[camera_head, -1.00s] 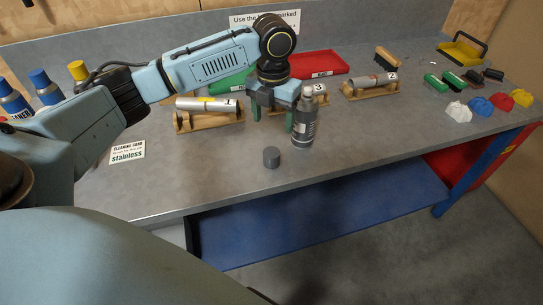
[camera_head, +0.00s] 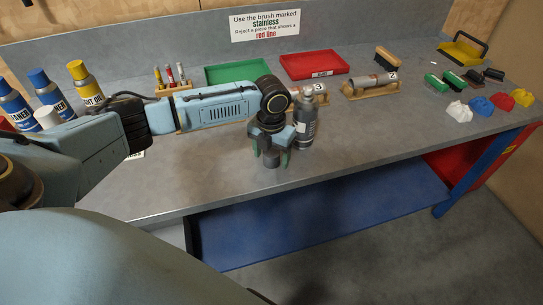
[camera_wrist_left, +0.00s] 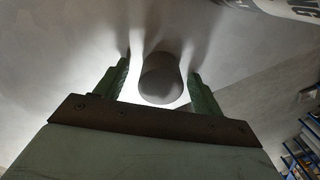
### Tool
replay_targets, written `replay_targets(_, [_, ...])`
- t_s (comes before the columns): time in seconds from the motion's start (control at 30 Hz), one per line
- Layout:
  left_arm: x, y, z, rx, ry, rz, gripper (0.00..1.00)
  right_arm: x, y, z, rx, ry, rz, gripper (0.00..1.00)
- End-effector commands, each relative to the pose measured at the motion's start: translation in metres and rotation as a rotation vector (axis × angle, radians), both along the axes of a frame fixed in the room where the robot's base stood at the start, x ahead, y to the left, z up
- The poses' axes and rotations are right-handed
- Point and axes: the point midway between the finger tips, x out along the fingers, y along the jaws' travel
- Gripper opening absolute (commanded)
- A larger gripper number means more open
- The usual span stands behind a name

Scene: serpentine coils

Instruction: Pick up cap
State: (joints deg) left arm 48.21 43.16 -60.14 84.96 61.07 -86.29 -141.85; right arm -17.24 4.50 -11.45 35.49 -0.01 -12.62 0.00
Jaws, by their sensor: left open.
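The grey cap (camera_head: 271,160) stands on the bench near its front edge, partly hidden by my left gripper. My left gripper (camera_head: 271,164) points down over it, open, with a green finger on each side of the cap. In the left wrist view the cap (camera_wrist_left: 161,78) shows between the two fingertips (camera_wrist_left: 160,82), with a visible gap to each finger. My right gripper is not in view.
A green tray (camera_head: 236,71) and a red tray (camera_head: 314,65) lie at the back. Numbered metal cylinders (camera_head: 374,81) rest on wooden stands. Several bottles (camera_head: 47,90) stand at the left. Brushes and coloured lumps lie at the right.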

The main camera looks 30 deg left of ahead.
Motion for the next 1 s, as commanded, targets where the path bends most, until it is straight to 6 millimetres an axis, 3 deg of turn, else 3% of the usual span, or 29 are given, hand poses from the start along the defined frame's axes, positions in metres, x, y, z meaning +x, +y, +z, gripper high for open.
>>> replay_targets(0.27, [0.0,0.0,-0.002,-0.001,-0.001,-0.001,0.66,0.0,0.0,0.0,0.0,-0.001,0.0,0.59])
replay_targets(0.6, [0.0,0.0,-0.002,-0.001,-0.002,-0.001,0.21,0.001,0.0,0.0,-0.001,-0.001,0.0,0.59])
replay_targets(0.87, [0.001,0.0,0.001,-0.001,-0.002,-0.001,0.21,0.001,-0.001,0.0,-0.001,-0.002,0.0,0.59])
replay_targets(1.0, [0.002,0.0,0.019,-0.002,-0.006,-0.001,0.21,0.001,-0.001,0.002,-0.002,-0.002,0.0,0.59])
